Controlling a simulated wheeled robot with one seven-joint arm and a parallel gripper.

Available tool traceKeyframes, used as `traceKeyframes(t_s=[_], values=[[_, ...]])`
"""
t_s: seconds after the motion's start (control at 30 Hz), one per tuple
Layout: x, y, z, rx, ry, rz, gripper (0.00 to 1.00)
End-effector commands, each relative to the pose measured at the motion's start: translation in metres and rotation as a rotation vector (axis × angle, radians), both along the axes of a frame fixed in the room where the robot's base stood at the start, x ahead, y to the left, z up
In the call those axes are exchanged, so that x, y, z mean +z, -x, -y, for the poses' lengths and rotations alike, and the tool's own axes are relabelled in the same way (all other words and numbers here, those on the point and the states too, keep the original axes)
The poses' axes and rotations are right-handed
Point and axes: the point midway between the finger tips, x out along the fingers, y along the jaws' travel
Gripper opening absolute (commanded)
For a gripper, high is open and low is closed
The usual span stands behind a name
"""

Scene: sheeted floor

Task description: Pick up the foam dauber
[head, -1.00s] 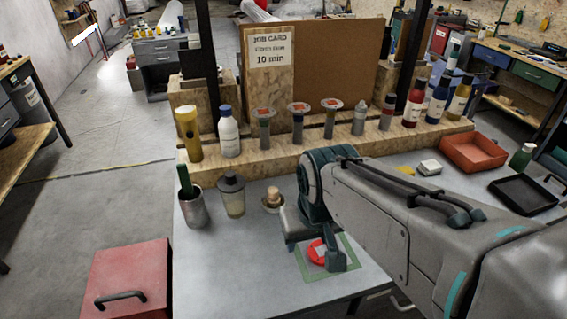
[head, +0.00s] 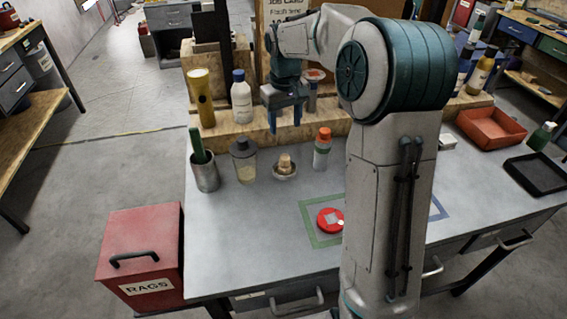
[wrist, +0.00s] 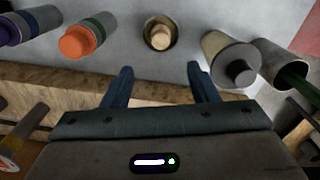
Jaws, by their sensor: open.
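A tan, knob-like piece, which looks like the foam dauber (head: 285,162), stands in a small round cup (head: 286,175) on the grey bench. In the wrist view the dauber (wrist: 159,38) sits inside its cup (wrist: 173,33), straight ahead of my fingers and midway between them. My gripper (head: 286,118) is open and empty, its fingers pointing down over the wooden ledge, behind and above the cup. In the wrist view my gripper (wrist: 160,68) has its fingertips wide apart, with a gap between them and the dauber. The dauber's lower part is hidden in the cup.
A dark-lidded jar (head: 244,165) and a metal cup (head: 206,178) holding a green-handled tool stand left of the dauber. An orange-capped bottle (head: 321,155) stands to its right. Bottles line the wooden ledge (head: 222,140) behind. A red disc (head: 329,221) lies in front.

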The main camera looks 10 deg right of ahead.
Motion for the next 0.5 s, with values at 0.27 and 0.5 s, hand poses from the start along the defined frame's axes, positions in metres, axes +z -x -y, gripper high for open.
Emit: traceKeyframes(t_s=[0.27, 0.5], values=[[-0.039, -0.004, 0.0, 0.006, -0.005, -0.009, 0.54], [-0.08, -0.004, 0.0, 0.004, -0.005, -0.006, 0.54]])
